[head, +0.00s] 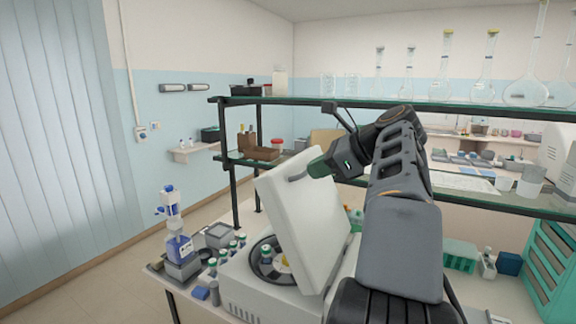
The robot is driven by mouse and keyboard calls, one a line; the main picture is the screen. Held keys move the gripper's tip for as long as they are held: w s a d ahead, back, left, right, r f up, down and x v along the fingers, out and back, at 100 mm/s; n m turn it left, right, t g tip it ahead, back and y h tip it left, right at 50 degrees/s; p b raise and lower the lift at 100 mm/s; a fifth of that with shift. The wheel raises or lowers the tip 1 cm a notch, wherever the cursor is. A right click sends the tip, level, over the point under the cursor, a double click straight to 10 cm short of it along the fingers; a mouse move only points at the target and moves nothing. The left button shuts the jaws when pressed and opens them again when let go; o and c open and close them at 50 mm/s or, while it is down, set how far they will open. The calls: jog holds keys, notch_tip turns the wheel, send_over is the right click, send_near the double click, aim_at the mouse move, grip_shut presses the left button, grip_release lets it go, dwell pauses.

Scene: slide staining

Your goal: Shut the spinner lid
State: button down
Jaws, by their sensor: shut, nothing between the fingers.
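The spinner (258,300) is a white box on the bench, with a dark round rotor (262,262) showing inside. Its white lid (300,215) stands open, tilted up steeply over the right side of the box. My gripper (303,174) is shut and empty at the top edge of the lid. The fingertips overlap the lid's upper edge in the picture; I cannot tell whether they touch it. My arm comes in from the lower right and hides the bench behind it and part of the spinner's right side.
Small capped bottles (225,258) stand left of the spinner, beside a blue-and-white dispenser bottle (178,240). A glass shelf (400,103) with several flasks crosses behind, and a lower shelf (480,197) runs close to my gripper. A green drawer unit (552,250) stands right.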

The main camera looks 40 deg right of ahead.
aim_at(280, 169)
jog(key=s+d+r+m+t, duration=0.1)
jog(key=s+d+r+m, duration=0.1)
jog(key=d+r+m, duration=0.15)
jog(key=shift+n, duration=0.35)
jog(key=x, duration=0.8)
jog(key=r+x, duration=0.1)
jog(key=x, duration=0.3)
jog(key=shift+w+a+f, duration=0.2)
jog(key=shift+w+a, duration=0.15)
jog(key=shift+w, duration=0.1)
